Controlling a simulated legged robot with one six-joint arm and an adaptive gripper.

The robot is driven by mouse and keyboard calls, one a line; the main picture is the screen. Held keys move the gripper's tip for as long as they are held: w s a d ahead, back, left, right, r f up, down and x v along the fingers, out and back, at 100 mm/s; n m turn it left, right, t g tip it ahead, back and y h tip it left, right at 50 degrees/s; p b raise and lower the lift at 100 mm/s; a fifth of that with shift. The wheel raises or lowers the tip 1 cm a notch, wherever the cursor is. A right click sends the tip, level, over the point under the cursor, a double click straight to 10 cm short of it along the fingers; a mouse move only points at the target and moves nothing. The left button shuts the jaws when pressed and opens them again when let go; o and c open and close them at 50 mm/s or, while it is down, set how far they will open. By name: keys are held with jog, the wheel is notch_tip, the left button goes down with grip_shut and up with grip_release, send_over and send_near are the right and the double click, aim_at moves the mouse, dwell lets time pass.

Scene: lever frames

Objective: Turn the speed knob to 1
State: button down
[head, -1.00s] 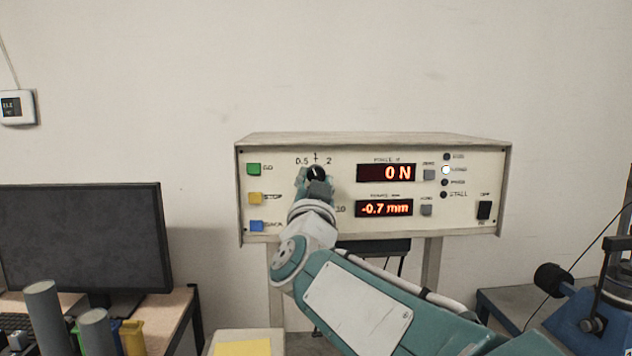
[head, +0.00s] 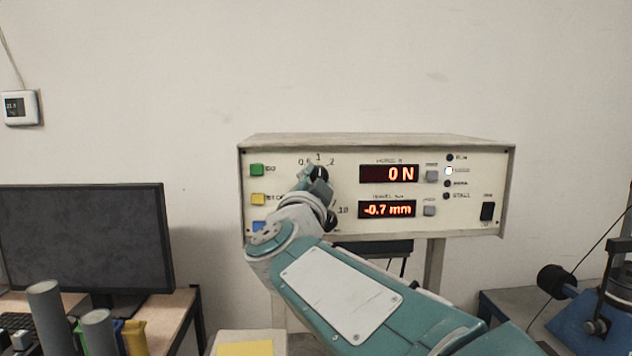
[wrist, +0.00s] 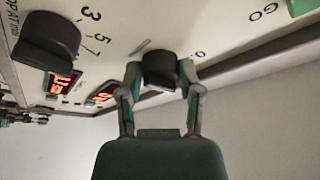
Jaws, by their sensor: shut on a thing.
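The dark speed knob (head: 321,174) sits on the cream control panel (head: 440,222), below the printed marks 0.5, 1 and 2. A pale pointer line on it stands nearly upright, near the 1; its exact setting is hard to read. My gripper (head: 314,184) reaches it from below left and partly hides it. In the wrist view the knob (wrist: 160,68) is between the two fingertips of my gripper (wrist: 160,76), one on each side, shut on it.
A second, larger black knob (wrist: 46,40) is beside it, mostly behind my wrist in the head view. Green (head: 257,170), yellow (head: 258,199) and blue buttons line the panel's left. The displays read 0 N and -0.7 mm. A monitor (head: 85,238) stands left.

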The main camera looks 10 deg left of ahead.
jog(key=shift+c, duration=1.3)
grip_release()
jog(key=shift+w+a, duration=0.1)
jog(key=v, duration=1.2)
jog(key=shift+f, duration=0.1)
